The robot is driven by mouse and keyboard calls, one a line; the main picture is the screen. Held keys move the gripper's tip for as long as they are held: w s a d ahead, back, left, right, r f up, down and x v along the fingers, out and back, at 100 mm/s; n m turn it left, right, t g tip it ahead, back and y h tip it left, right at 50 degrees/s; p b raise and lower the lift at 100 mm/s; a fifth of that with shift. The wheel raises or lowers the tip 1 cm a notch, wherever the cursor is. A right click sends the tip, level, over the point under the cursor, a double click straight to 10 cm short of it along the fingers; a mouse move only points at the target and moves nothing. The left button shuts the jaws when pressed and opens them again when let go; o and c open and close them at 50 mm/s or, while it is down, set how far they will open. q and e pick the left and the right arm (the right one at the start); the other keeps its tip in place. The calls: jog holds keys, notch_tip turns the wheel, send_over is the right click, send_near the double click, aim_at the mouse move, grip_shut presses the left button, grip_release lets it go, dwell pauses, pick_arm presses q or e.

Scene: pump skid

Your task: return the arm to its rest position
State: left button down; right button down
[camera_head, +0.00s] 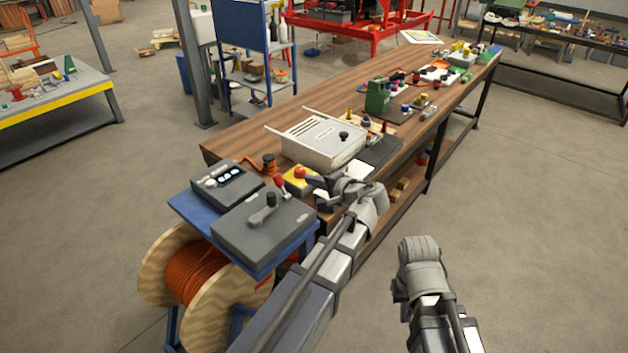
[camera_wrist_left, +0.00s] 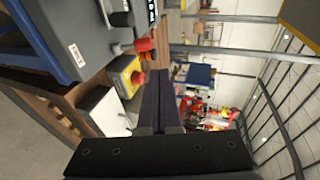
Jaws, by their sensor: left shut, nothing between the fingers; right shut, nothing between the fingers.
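My left arm reaches up from the bottom of the head view to the near end of the wooden bench. Its left gripper (camera_head: 312,181) is at the bench's near edge, beside the yellow box with a red button (camera_head: 297,180). In the left wrist view the two dark fingers (camera_wrist_left: 160,98) are together with nothing between them. The yellow box (camera_wrist_left: 127,76) is close beside them there, apparently not held. My right arm (camera_head: 422,265) is at the lower right over bare floor. Its fingers do not show.
A grey control box with levers (camera_head: 262,225) stands on a blue stand at the bench's near end, above an orange cable reel (camera_head: 190,275). A white case (camera_head: 322,140) and several small parts lie on the wooden bench (camera_head: 225,143). The floor to the right (camera_head: 530,220) is clear.

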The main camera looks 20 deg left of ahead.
pick_arm(q)
jog(key=shift+d, duration=0.1)
jog(key=s+d+f+g+h, duration=0.3)
jog(key=s+d+f+h, duration=0.2)
jog(key=s+d+f, duration=0.2)
jog(key=s+d+f+n+g+h, duration=0.1)
jog(key=s+d+f+g+h, duration=0.3)
jog(key=s+d, duration=0.8)
jog(key=s+f+h, duration=0.2)
jog(key=s+f, duration=0.1)
jog(key=shift+s, duration=0.2)
